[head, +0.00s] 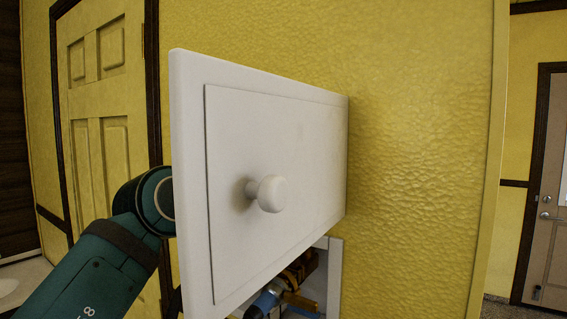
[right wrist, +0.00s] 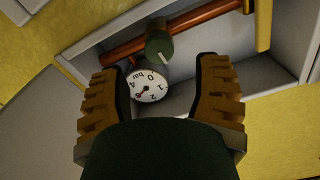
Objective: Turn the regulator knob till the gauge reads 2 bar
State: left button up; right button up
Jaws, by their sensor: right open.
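In the right wrist view a dark green regulator knob (right wrist: 158,45) with a white mark sits by a copper pipe. A round white gauge (right wrist: 149,86) marked in bar is just below it in the picture. In the head view a white door (head: 290,150) hides the knob and gauge. My left gripper does not show.
The open white door with a round white handle (head: 270,193) juts out over the cabinet opening. A copper pipe (right wrist: 200,21) crosses the recess. A teal arm of mine passes behind the door at left. Yellow wall (head: 420,150) lies to the right.

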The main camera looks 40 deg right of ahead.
jog(key=shift+x, duration=2.3)
jog(key=shift+a, duration=0.1)
grip_shut()
